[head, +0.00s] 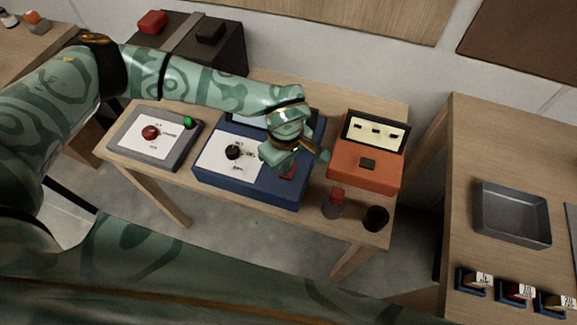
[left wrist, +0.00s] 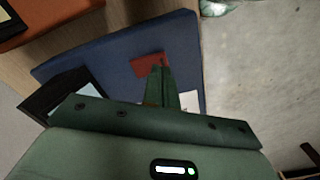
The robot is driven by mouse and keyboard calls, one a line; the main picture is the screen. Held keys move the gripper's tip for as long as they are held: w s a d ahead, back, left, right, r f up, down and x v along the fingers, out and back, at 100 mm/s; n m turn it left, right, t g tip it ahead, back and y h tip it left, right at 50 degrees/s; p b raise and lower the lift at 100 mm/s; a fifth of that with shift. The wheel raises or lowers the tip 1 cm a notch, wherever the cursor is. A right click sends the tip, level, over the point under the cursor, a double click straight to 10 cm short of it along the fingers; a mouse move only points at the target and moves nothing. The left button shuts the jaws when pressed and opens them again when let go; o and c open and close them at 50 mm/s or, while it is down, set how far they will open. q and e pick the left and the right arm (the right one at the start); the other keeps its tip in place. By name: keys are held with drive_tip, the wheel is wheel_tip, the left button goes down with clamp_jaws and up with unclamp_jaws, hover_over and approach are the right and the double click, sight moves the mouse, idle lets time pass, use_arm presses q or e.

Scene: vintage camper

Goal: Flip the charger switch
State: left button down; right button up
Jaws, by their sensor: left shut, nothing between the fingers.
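A blue box (head: 270,187) stands mid-table with a white panel, a black knob (head: 232,152) and a dark-framed display partly hidden behind my arm. A red rocker switch (head: 287,173) sits on its top at the right; the red switch also shows in the left wrist view (left wrist: 146,60). My left gripper (head: 320,158) is shut and empty, low over the box beside the red switch. In the left wrist view, its closed fingers (left wrist: 160,72) overlap the switch's near edge; I cannot tell whether they touch. My right gripper is out of view.
An orange box (head: 365,180) with meters and a dark switch stands right of the blue box. A grey panel (head: 140,155) with a red knob and green button lies left. A red-topped cylinder (head: 333,205) and black cup (head: 376,218) stand at the front edge.

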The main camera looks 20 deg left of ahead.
use_arm(q)
drive_tip(key=shift+f+b, duration=0.55)
drive_tip(key=shift+f, duration=0.4)
idle(0.7)
wheel_tip(320, 180, up, 7)
drive_tip(key=p, duration=0.5)
drive_tip(key=shift+r+p, duration=0.1)
drive_tip(key=shift+p, duration=0.25)
